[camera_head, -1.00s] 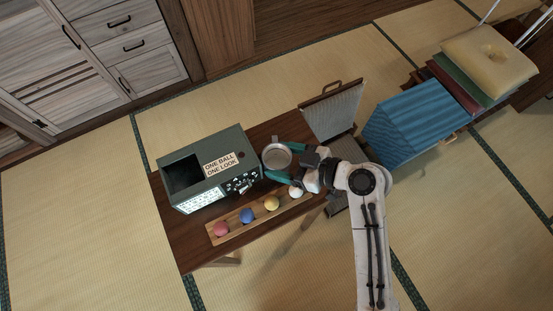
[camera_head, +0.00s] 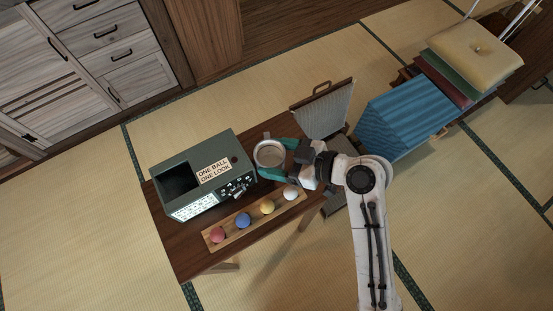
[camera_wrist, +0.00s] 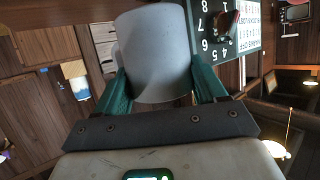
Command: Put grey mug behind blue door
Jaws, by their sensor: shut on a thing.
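The grey mug (camera_head: 270,153) is between the teal fingers of my gripper (camera_head: 275,160), over the far right part of the dark wooden table, right of the green-grey box. My gripper is shut on the mug's sides. In the wrist view the mug (camera_wrist: 153,45) fills the space between the fingers (camera_wrist: 158,75), its smooth outer wall facing the camera. The mug appears raised off the table, by how much I cannot tell. I cannot make out a blue door. A blue ribbed block-like object (camera_head: 408,118) stands right of the table.
The green-grey box (camera_head: 225,150) has a dark opening and a label reading "ONE BALL ONE LOOK". A wooden tray (camera_head: 254,222) holds several coloured balls at the table's near edge. A grey panel with a handle (camera_head: 325,112) stands beyond the table. Cushions (camera_head: 475,55) are stacked behind the blue object.

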